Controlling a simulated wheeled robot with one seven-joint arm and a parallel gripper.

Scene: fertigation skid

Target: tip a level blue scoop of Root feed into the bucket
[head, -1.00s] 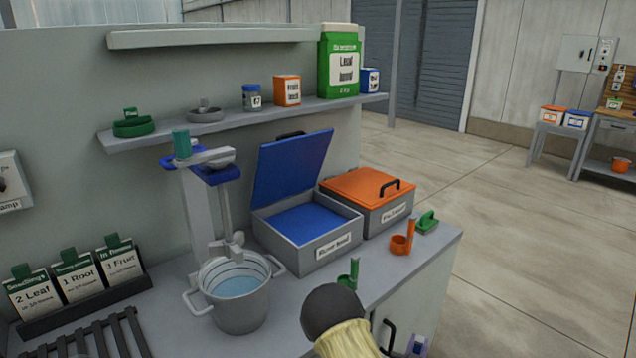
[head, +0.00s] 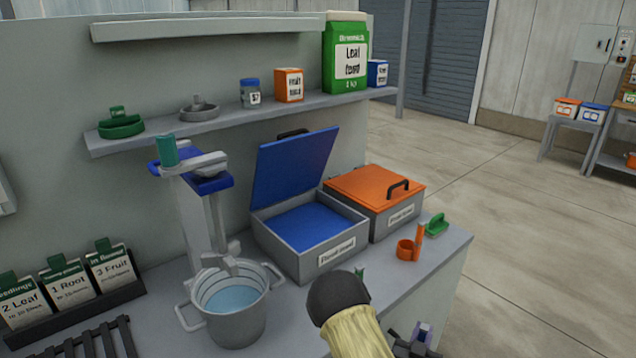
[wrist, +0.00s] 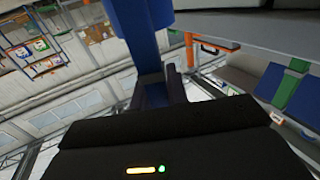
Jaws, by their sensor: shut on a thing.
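The blue scoop (wrist: 138,25) fills the top middle of the wrist view, held in my gripper (wrist: 160,88), which is shut on it. In the head view my gripper (head: 412,345) is at the bottom edge, low in front of the bench, with a small blue-purple part showing; most of it is cut off. The scoop's bowl and its contents cannot be made out. The feed bin (head: 330,256) stands open, its blue lid (head: 296,172) raised and a flat blue surface inside; its front label is blurred. The grey bucket (head: 238,328) holds water and stands left of the bin.
A shut orange-lidded bin (head: 376,186) stands right of the open one. An orange scoop (head: 407,249) and a green piece (head: 437,225) lie near the bench's right end. My arm hides most of a green scoop (head: 360,273). A post with a blue-topped arm (head: 207,184) rises behind the bucket.

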